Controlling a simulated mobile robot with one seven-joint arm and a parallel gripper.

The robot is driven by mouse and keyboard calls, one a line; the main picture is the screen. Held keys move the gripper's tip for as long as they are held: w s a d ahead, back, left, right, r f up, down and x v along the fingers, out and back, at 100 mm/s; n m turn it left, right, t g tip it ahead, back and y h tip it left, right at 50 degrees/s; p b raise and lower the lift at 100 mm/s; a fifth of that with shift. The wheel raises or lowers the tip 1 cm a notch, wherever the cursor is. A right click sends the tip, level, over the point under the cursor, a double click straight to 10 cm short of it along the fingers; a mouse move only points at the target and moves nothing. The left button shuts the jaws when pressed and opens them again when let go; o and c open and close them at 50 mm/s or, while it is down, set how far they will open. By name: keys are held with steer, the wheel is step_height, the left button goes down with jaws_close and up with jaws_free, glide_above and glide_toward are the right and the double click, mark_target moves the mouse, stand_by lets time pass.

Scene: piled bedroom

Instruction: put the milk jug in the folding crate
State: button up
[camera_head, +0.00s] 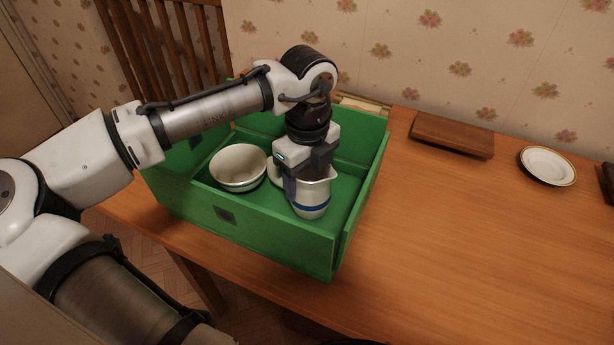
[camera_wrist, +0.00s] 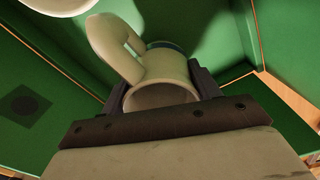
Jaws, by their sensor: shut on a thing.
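The milk jug (camera_head: 311,198) is white with a blue band and a handle, and it is upright inside the green folding crate (camera_head: 262,240). My gripper (camera_head: 306,176) is shut on the jug near its rim, from above. In the wrist view the jug (camera_wrist: 160,92) sits between the two fingers of my gripper (camera_wrist: 160,88), with its handle toward the upper left. The crate's green floor (camera_wrist: 215,30) shows around it. I cannot tell whether the jug's base touches the floor.
A white bowl (camera_head: 238,167) is in the crate, left of the jug. On the wooden table (camera_head: 450,240) a brown wooden board (camera_head: 452,134) and a white plate (camera_head: 547,166) lie to the right. The table between crate and plate is clear. A slatted chair (camera_head: 165,45) stands behind.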

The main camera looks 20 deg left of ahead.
steer(key=shift+f, duration=0.2)
steer(key=o, duration=1.5)
steer(key=shift+f, duration=0.1)
steer(key=shift+c, duration=0.2)
step_height(320, 180, up, 12)
steer(key=shift+r, duration=0.2)
